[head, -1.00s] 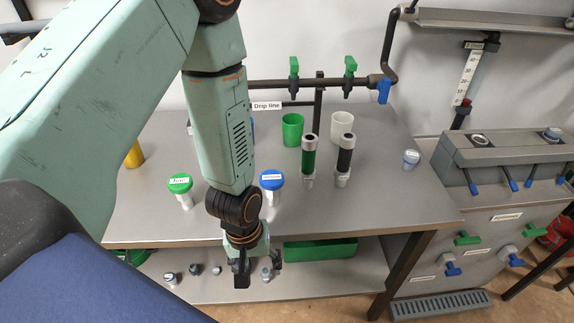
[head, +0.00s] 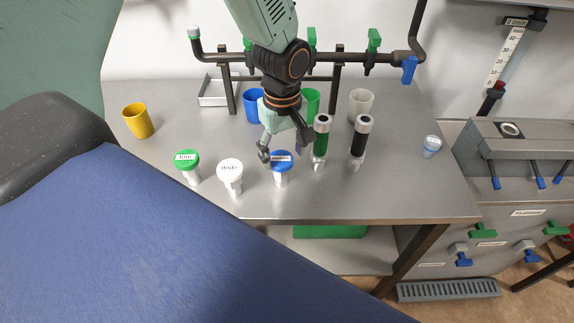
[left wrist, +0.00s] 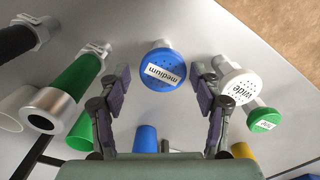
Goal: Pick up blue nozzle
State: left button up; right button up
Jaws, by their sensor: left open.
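The blue nozzle (head: 281,158), labelled "medium", stands upright on the grey bench. It also shows in the left wrist view (left wrist: 161,71), with its round perforated face toward the camera. My left gripper (head: 282,150) is open over the blue nozzle, coming from behind it. In the left wrist view the spread fingers (left wrist: 162,84) lie to either side of the nozzle, with visible gaps and no clear contact. The height between fingertips and nozzle is hard to tell. My right gripper is not in view.
The white "wide" nozzle (head: 230,174) and green nozzle (head: 188,164) stand to the left. A green-sleeved cylinder (head: 320,139) and a black one (head: 359,141) stand close on the right. Blue (head: 253,103), green, white and yellow cups stand behind or left.

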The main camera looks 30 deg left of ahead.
aim_at(281, 174)
pick_arm(q)
jog(key=shift+a+f, duration=0.25)
jog(key=f, duration=0.2)
jog(key=f+b, duration=0.1)
jog(key=f, duration=0.4)
jog(key=shift+a+f, duration=0.3)
jog(key=shift+f, duration=0.1)
jog(key=shift+a+f, duration=0.1)
jog(key=shift+f, duration=0.05)
jog(key=shift+d, duration=0.2)
jog(key=shift+s+d+r, duration=0.1)
jog(key=shift+d+r, duration=0.1)
jog(key=shift+r, duration=0.05)
jog(key=c, duration=0.3)
jog(key=shift+a+f, duration=0.15)
jog(key=shift+a, duration=0.15)
jog(key=c, duration=0.4)
jog(key=shift+d, duration=0.2)
jog(key=c, duration=0.4)
